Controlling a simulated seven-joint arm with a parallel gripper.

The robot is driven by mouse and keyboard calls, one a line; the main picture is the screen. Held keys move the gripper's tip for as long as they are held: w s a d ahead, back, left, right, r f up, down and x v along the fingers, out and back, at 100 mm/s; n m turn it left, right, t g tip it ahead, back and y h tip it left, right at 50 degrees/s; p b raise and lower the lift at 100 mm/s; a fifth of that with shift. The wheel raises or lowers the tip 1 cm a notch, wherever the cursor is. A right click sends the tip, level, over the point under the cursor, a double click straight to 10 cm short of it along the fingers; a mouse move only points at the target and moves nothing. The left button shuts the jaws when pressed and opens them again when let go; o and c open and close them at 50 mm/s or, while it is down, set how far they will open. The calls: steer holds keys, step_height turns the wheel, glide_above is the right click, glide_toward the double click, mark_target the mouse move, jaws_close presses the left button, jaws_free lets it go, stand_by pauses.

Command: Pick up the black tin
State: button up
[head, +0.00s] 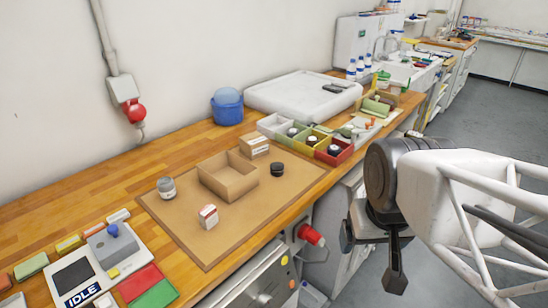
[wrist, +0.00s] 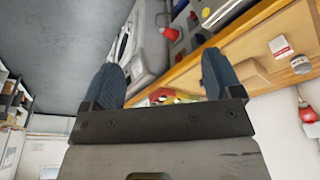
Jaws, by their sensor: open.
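The black tin (head: 278,169) is a small, short dark cylinder. It stands on the brown mat (head: 190,228), to the right of an open cardboard box (head: 228,182). My gripper (head: 371,264) is open and empty, off the front edge of the bench, to the right of the tin and well apart from it. The wrist view shows both blue-grey fingers of my gripper (wrist: 160,78) spread with nothing between them. I cannot make out the black tin in the wrist view.
A grey tin (head: 167,188), a small white-and-red box (head: 208,216) and a small carton (head: 254,146) also stand on the mat. Coloured bins (head: 347,157) holding dark-topped items lie behind the black tin. A red plug (head: 311,235) sticks out below the bench edge.

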steer(key=w+a+f+m+g+y, duration=0.15)
steer(key=w+a+m+y, duration=0.4)
steer(key=w, duration=0.65)
steer(key=m+t+y, duration=0.3)
steer(key=m+y, duration=0.3)
steer(key=m, duration=0.7)
glide_toward(280, 166)
steer(key=s+a+r, duration=0.2)
steer(key=s+a, duration=0.1)
steer(key=s, duration=0.2)
steer(key=s+a+r, duration=0.2)
steer(key=s+r, duration=0.1)
steer(key=s, duration=0.2)
steer(key=w+f+m+t, duration=0.1)
steer(key=w+f+m, duration=0.1)
steer(key=w, duration=0.1)
steer(key=w+d+f+m+t, duration=0.1)
steer(key=w+f+m, duration=0.1)
steer(key=w+f, duration=0.1)
steer(key=w+d+f+m+t, duration=0.1)
steer(key=w+f+m, duration=0.1)
steer(key=w, duration=0.1)
steer(key=shift+w+f, duration=0.15)
steer(key=shift+w, duration=0.15)
steer(key=shift+a, duration=0.1)
steer(key=shift+x, duration=1.25)
steer(key=shift+x, duration=2.55)
